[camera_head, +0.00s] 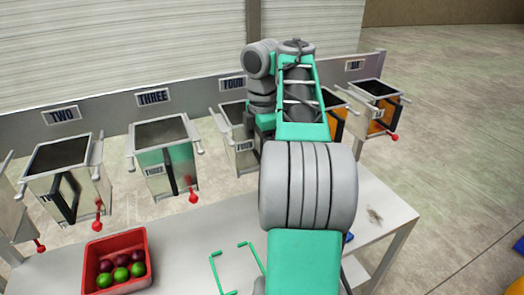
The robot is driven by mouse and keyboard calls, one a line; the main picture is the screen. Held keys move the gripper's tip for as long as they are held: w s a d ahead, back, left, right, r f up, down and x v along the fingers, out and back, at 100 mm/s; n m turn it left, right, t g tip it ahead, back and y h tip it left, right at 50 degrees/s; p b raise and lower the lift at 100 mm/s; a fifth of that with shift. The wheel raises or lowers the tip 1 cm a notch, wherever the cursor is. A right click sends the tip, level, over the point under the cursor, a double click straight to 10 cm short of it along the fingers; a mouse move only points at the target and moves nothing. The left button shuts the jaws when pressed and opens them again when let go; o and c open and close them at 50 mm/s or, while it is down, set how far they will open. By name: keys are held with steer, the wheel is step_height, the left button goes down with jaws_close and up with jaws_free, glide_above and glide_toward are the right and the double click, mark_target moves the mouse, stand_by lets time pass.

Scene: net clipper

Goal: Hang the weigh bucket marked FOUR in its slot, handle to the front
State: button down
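A steel weigh bucket (237,152) is under the FOUR sign (233,83), upright and roughly in line with its neighbours. A small plate on its front is too small to read surely. My arm covers its right part, so I cannot tell how its handle faces or whether it is fully seated in the slot. My gripper (265,129) is at the right side of this bucket, mostly behind my own wrist and forearm. Its fingers are hidden, so I cannot see whether they hold the bucket.
Buckets hang under TWO (64,180) and THREE (164,155); orange-sided ones (374,105) are to the right. A red crate (148,262) with several balls and a green wire frame (238,268) are on the table (188,240). Red-knobbed levers (193,197) stick out in front.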

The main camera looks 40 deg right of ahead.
steer(key=shift+f, duration=0.15)
steer(key=shift+c, duration=2)
jaws_free()
step_height(320, 180, up, 8)
steer(key=p, duration=0.7)
steer(key=shift+s, duration=0.1)
steer(key=shift+a, duration=0.1)
